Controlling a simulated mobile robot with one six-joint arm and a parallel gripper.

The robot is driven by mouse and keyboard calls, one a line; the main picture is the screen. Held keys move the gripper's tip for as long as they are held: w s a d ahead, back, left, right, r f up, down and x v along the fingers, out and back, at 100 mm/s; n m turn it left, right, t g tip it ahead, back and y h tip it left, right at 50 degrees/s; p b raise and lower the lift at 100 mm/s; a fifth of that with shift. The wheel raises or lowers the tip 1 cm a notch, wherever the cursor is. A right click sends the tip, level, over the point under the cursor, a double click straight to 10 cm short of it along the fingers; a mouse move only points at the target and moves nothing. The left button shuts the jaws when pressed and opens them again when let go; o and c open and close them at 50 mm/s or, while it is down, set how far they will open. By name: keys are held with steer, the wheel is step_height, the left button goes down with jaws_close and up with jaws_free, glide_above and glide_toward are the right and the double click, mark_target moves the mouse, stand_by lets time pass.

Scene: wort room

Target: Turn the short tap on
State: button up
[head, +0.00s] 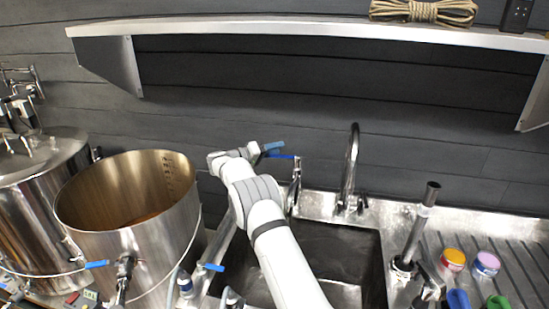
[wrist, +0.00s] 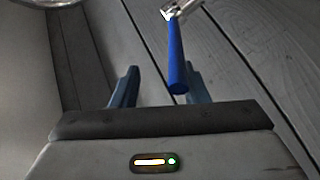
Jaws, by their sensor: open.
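The short tap (head: 296,178) is a slim metal fitting at the left of the sink, with a blue lever at its top, beside my gripper. In the wrist view the blue lever (wrist: 175,55) hangs from a metal fitting (wrist: 178,9) and reaches down between my fingers, closer to the right one. My gripper (wrist: 158,84) is open, with one finger on each side of the lever. I cannot tell whether either finger touches it. In the head view my gripper (head: 266,149) is partly hidden by the wrist.
A tall curved faucet (head: 351,165) stands right of the short tap, behind the sink (head: 340,243). A large open steel pot (head: 125,240) and a lidded vessel (head: 30,215) stand at left. A shelf (head: 300,29) runs above along the dark plank wall.

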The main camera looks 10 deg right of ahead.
step_height(320, 180, up, 8)
steer(key=shift+s+f+b, duration=0.1)
steer(key=shift+f+b, duration=0.15)
steer(key=shift+b, duration=0.2)
steer(key=shift+c, duration=0.3)
